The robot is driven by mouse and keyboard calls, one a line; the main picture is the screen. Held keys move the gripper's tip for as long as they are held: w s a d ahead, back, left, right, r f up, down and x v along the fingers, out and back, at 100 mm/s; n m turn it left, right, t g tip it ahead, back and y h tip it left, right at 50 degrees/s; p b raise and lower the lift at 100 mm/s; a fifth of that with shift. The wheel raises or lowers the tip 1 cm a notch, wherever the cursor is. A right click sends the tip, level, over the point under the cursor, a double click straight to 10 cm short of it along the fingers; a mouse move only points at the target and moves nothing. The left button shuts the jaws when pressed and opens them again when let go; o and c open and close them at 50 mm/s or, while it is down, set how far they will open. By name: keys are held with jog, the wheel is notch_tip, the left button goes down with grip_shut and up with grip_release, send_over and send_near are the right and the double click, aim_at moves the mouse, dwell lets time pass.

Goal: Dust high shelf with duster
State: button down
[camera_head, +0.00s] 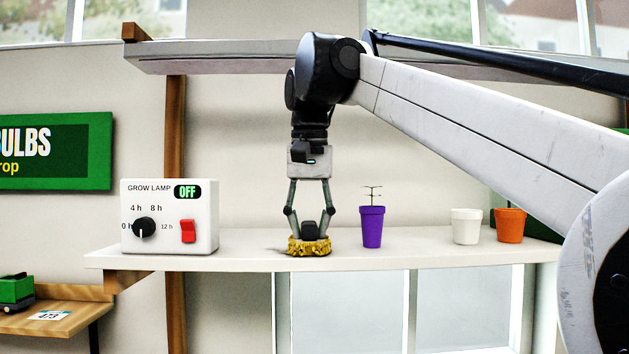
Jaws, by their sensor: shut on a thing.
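My gripper (309,238) points straight down at the middle of the white lower shelf (240,258). Its fingers are shut on a duster (309,248) with a fluffy golden-yellow head. A dark part shows between the fingers, and I cannot tell whether it is the duster's handle or part of my gripper. The duster appears to rest on the lower shelf, near its front edge. The high shelf (225,58) runs along the wall above, partly hidden behind my arm. Its top surface is not visible from here.
A grow lamp timer box (170,215) reading OFF stands left of my gripper. A purple pot with a seedling (372,226) stands close on the right. A white pot (466,226) and an orange pot (510,225) stand farther right. A wooden upright (175,130) rises behind the timer box.

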aim_at(312, 222)
jog(key=shift+d, duration=0.4)
notch_tip(312, 222, up, 6)
jog(key=shift+f, duration=0.2)
jog(key=shift+a+r, duration=0.15)
jog(key=shift+r, duration=1.15)
